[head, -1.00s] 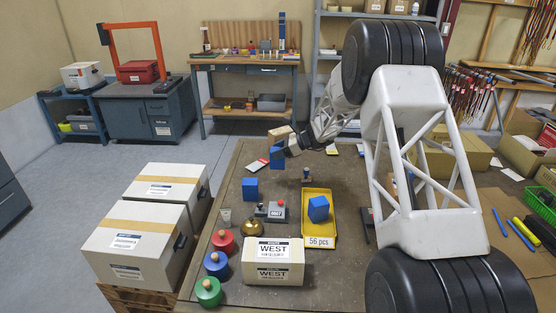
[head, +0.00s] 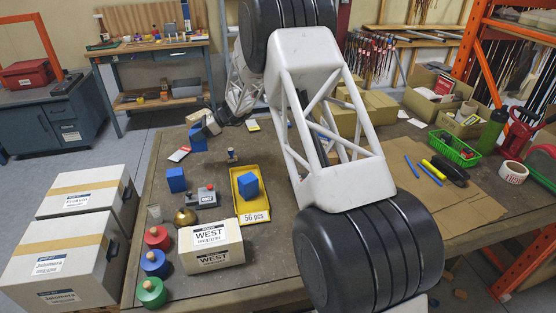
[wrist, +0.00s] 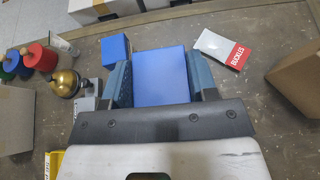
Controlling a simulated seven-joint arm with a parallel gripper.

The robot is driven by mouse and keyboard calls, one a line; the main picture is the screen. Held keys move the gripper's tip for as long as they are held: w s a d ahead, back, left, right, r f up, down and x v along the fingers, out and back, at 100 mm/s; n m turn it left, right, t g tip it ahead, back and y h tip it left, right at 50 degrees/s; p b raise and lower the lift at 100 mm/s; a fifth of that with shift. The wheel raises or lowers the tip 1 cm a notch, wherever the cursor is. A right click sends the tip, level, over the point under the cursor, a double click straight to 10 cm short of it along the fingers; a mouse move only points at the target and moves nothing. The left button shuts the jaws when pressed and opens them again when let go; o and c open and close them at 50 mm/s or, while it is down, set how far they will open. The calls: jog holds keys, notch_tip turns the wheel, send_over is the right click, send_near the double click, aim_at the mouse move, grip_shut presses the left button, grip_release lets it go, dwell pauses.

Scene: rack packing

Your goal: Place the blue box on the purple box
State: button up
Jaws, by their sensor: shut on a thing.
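My gripper (wrist: 162,84) is shut on a blue box (wrist: 162,72), with one finger on each side of it. In the head view the held blue box (head: 197,141) is near the table's far left side; whether it touches the table I cannot tell. A second blue box (head: 176,180) stands on the table nearer the camera, and also shows in the wrist view (wrist: 115,52). A third blue box (head: 248,186) is in a yellow tray (head: 254,217). I cannot make out a clearly purple box.
Near the boxes are a grey device (head: 207,198), a brass bell (head: 185,218), a carton labelled WEST (head: 211,247) and coloured knobbed weights (head: 156,237). A white-and-red card (wrist: 219,48) lies beside the held box. A cardboard box (wrist: 300,78) is at right in the wrist view.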

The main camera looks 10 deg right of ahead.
jog(key=s+d+r+m+t, duration=0.1)
jog(key=s+d+t, duration=0.1)
jog(key=s+d, duration=0.6)
jog(key=s+d+r+m+t, duration=0.15)
jog(key=s+d, duration=0.25)
jog(key=d, duration=0.8)
jog(key=s+d+m+t, duration=0.1)
jog(key=s+d+m, duration=0.1)
jog(key=s+d, duration=0.6)
jog(key=s+d+m+t+h, duration=0.1)
jog(key=s+d, duration=0.3)
jog(key=s, duration=0.5)
jog(key=s+d+m+t+h, duration=0.1)
jog(key=s+d, duration=0.3)
jog(key=s, duration=0.6)
jog(key=s+d+f+m+t+h, duration=0.1)
jog(key=s+d, duration=0.4)
jog(key=s, duration=0.5)
jog(key=shift+s+m+t+h, duration=0.15)
jog(key=shift+m+t+h, duration=0.25)
jog(key=shift+m+t, duration=0.35)
jog(key=shift+f, duration=0.1)
jog(key=w+d, duration=0.2)
jog(key=w, duration=0.5)
jog(key=w+d+f, duration=0.1)
jog(key=w+d, duration=0.2)
jog(key=w, duration=0.5)
jog(key=shift+w+f, duration=0.15)
jog(key=shift+f, duration=0.1)
